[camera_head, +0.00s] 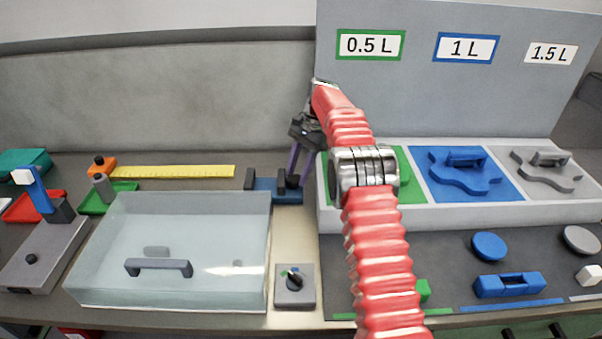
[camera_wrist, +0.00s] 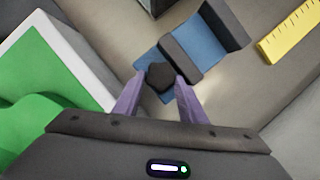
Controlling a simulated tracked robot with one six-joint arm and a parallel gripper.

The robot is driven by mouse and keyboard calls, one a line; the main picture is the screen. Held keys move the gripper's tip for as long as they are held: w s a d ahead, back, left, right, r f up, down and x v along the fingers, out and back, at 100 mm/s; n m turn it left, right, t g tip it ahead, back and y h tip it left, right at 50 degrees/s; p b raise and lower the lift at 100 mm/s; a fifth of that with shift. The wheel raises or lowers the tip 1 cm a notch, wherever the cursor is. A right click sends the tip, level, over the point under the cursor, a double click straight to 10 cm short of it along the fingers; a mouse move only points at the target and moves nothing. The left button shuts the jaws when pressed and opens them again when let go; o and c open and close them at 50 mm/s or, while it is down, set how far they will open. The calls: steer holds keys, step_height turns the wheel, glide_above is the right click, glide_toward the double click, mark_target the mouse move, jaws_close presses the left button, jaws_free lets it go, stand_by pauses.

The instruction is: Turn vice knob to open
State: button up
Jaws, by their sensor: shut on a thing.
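The blue vice (camera_head: 272,190) with dark jaws stands on the worktop behind the clear box's right corner. In the wrist view the vice (camera_wrist: 195,52) lies beyond my fingertips, with its dark jaws apart and nothing seen between them. The dark, faceted vice knob (camera_wrist: 160,77) is at its near end. My gripper (camera_wrist: 158,88) has its two purple fingers around the knob, one on each side, and is shut on it. In the head view my gripper (camera_head: 296,170) reaches down at the vice's right end, and the fingertips partly hide the knob.
A clear box (camera_head: 170,250) stands in front of the vice. A white-edged tray (camera_head: 470,214) with green, blue and grey sections is close on the right. A yellow ruler (camera_head: 180,172) lies to the left. A dial box (camera_head: 295,287) sits in front.

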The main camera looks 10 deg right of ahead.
steer(key=shift+s+a+f+n+g, duration=0.2)
steer(key=shift+s+a+n+g, duration=0.1)
steer(key=shift+a, duration=0.15)
steer(key=o, duration=1.1)
steer(key=shift+c, duration=0.2)
steer(key=shift+d+r, duration=0.1)
steer(key=shift+d, duration=0.05)
steer(key=shift+w+r, duration=0.1)
steer(key=shift+w+d+r, duration=0.15)
steer(key=shift+r, duration=0.2)
steer(key=v, duration=0.6)
steer(key=shift+r, duration=0.15)
steer(key=shift+c, duration=0.2)
